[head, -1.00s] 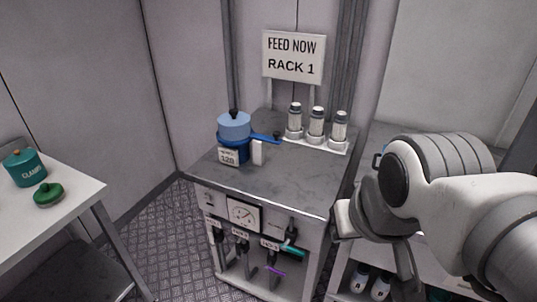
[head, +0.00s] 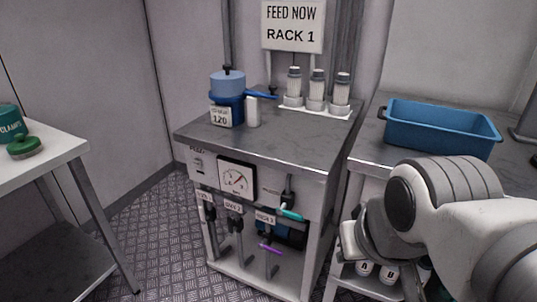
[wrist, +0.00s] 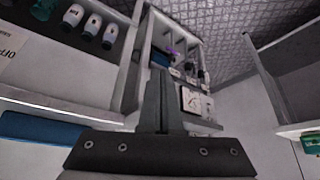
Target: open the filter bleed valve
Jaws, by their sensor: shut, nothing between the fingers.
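A steel cabinet (head: 262,142) carries a front panel with a round gauge (head: 236,180), several dark valve handles with small labels, a teal lever (head: 291,214) and a purple lever (head: 270,249). A blue part (head: 290,236) shows behind the levers, partly hidden. A blue pot-like body (head: 227,82) with a blue side handle and a tag reading 120 stands on top. I cannot read which part is the filter bleed valve. My gripper (wrist: 163,75) is shut and empty in the wrist view, apart from the panel, which appears beyond its fingers. In the head view my arm hides it.
A blue tray (head: 440,128) sits on the right bench, with bottles (head: 366,268) below. Several white-bodied vials (head: 317,88) stand at the cabinet's back. A white table (head: 55,155) with green containers is at left. Floor between table and cabinet is clear.

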